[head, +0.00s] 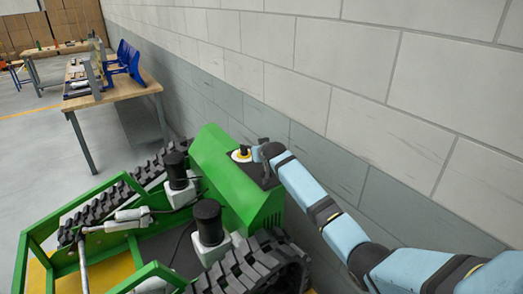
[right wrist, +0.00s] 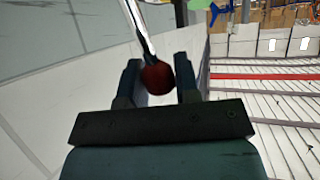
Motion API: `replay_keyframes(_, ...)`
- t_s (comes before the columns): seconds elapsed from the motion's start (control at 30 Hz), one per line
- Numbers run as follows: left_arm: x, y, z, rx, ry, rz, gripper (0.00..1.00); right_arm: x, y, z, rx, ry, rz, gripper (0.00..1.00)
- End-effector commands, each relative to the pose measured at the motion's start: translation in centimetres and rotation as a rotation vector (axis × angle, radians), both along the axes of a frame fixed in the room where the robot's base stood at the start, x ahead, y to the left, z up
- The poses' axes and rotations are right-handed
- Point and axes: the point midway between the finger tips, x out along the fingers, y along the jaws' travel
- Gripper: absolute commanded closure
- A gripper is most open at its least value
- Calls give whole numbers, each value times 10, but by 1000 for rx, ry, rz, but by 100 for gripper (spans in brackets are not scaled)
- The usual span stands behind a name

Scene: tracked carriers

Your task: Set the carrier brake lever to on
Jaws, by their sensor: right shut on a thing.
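The green tracked carrier (head: 215,160) stands beside the wall in the head view. My right gripper (head: 264,157) is at the top of its green housing, near a white and yellow fitting (head: 241,154). In the right wrist view, the brake lever is a thin metal rod with a dark red knob (right wrist: 157,78). The knob sits between the two fingers of my right gripper (right wrist: 159,82), which is shut on the lever. In the head view the gripper and arm hide the lever, and its on or off marking cannot be read. My left gripper is not in view.
A block wall (head: 340,100) runs close along the right side of the carrier and my right arm. Black tracks (head: 245,268) flank the carrier's bed. A wooden workbench (head: 112,92) with blue items stands farther back, with free grey floor to its left.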

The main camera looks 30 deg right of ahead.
Motion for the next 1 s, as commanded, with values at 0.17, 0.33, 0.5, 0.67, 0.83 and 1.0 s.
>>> replay_keyframes(0.17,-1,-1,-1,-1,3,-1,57,0,3,-2,5,7,1,100)
replay_keyframes(0.33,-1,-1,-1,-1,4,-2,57,0,3,-3,6,8,1,100)
replay_keyframes(0.5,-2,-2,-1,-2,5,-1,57,-1,2,-4,4,8,1,47)
replay_keyframes(0.67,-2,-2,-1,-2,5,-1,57,0,1,-3,3,8,0,47)
replay_keyframes(0.83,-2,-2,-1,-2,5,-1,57,-4,2,-1,2,7,1,47)
replay_keyframes(1.0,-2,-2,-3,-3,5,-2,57,-21,5,7,1,5,1,47)
